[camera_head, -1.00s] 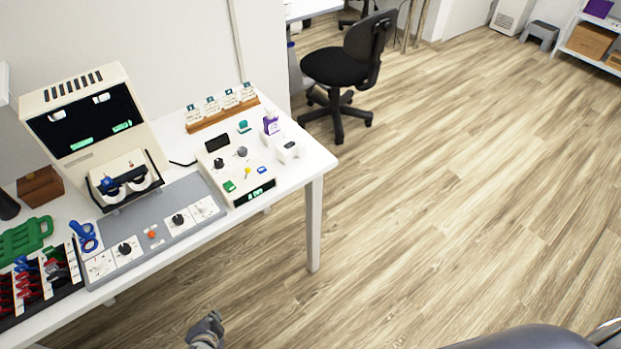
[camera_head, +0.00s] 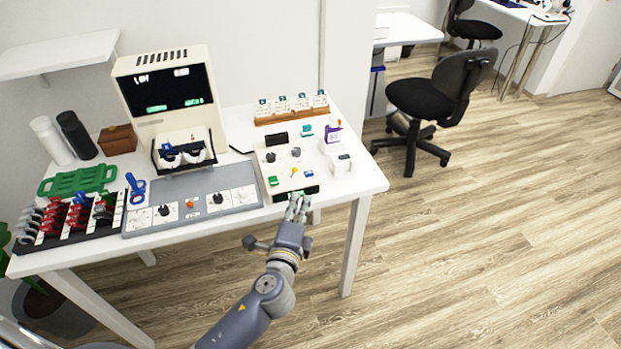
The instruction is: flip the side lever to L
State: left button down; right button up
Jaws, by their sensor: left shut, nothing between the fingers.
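A cream control box (camera_head: 268,185) stands on the white table, right of the grey panel. On its top are a small yellow-tipped lever (camera_head: 294,172), a grey knob (camera_head: 296,152), a green button (camera_head: 273,181) and a blue button (camera_head: 308,173). I cannot read an L mark or tell for sure which part is the side lever. My left gripper (camera_head: 298,200) is shut and empty at the box's front edge, hiding part of the front display. I cannot tell if it touches the box. My right gripper is not in view.
A grey panel (camera_head: 190,222) with dark knobs lies left of the box, below the cream viewing machine (camera_head: 140,100). A white device (camera_head: 342,163) and a purple item (camera_head: 333,132) stand to the right. A wooden card rack (camera_head: 290,116) is behind.

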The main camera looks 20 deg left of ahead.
aim_at(307, 184)
pick_arm(q)
jog(key=w, duration=0.6)
jog(key=w+a+f+p, duration=0.1)
jog(key=w, duration=0.3)
jog(key=shift+a, duration=0.1)
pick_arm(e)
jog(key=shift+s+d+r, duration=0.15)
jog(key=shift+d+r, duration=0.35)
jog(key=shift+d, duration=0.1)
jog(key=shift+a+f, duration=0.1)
